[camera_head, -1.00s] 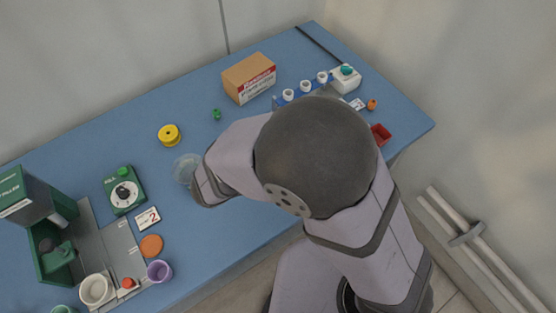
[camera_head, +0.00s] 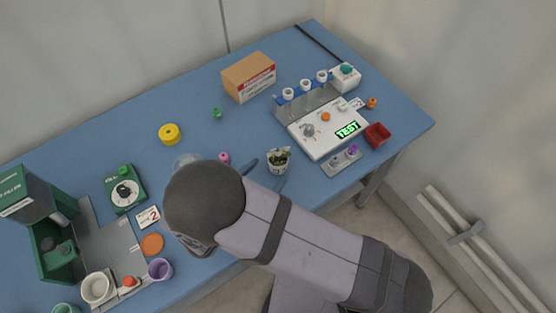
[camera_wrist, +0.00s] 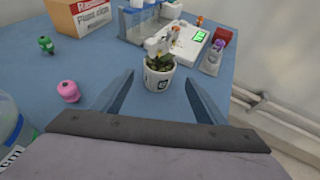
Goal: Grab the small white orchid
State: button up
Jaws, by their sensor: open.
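The small white orchid (camera_wrist: 157,58) stands upright in a white pot (camera_wrist: 158,80) with a dark mark, with green leaves at its rim. It also shows in the head view (camera_head: 279,158), on the blue table near the front edge. My gripper (camera_wrist: 157,85) is open in the wrist view, one dark finger on each side of the pot's line. The pot appears between or just beyond the fingertips; I cannot tell the exact depth. In the head view, my arm hides most of the gripper, and fingers show beside the pot.
A pink knob-shaped object (camera_wrist: 68,91) lies left of the fingers. A white device with a green TEST display (camera_head: 347,130) and a small grey holder (camera_head: 341,162) stand right of the orchid. A cardboard box (camera_head: 249,78) stands behind. A clear round object (camera_head: 184,160) is partly hidden by my arm.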

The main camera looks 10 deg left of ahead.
aim_at(273, 167)
jog(key=shift+p+x, duration=0.75)
jog(key=shift+x, duration=0.8)
jog(key=shift+p+x, duration=0.85)
jog(key=shift+x, duration=1.25)
jog(key=shift+a+f, duration=0.1)
jog(key=c, duration=1.2)
jog(key=shift+r+b, duration=1)
jog(key=shift+r, duration=4)
